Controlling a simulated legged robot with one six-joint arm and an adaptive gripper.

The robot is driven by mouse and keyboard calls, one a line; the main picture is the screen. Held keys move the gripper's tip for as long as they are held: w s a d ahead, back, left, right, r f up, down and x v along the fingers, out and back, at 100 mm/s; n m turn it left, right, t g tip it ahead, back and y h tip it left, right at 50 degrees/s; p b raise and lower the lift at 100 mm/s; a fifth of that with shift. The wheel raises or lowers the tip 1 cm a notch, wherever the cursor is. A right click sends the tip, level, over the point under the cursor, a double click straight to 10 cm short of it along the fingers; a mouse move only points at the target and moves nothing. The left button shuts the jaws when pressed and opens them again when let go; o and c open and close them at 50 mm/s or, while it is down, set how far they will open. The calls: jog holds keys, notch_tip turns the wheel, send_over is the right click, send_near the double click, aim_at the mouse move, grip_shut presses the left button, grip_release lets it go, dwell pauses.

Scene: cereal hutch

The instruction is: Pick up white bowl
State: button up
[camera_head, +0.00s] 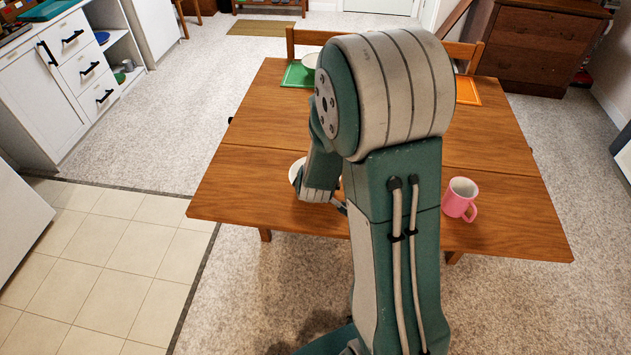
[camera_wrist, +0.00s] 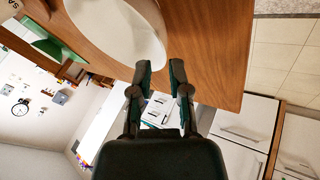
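A white bowl (camera_head: 295,170) sits on the wooden table, mostly hidden behind my arm in the head view. In the wrist view the white bowl (camera_wrist: 112,28) is large, with its lower rim close to my fingertips. My gripper (camera_wrist: 161,70) is open and empty, with a gap between its two fingers. The left fingertip overlaps the bowl's rim in the picture; I cannot tell whether they touch. In the head view only a small part of my gripper (camera_head: 338,204) shows beside my arm.
The wooden table (camera_head: 232,195) also bears a pink mug (camera_head: 460,199) at right. Another white bowl (camera_head: 309,61) is by a green placemat (camera_head: 294,76) at the far side. An orange placemat (camera_head: 467,91) lies far right. A chair (camera_head: 300,38) stands behind. The table's left part is clear.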

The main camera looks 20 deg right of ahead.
jog(key=x, duration=0.4)
jog(key=shift+w+a+f, duration=0.1)
jog(key=shift+a+f, duration=0.05)
jog(key=shift+a, duration=0.15)
jog(key=shift+x, duration=2.95)
jog(key=shift+d, duration=0.15)
grip_shut()
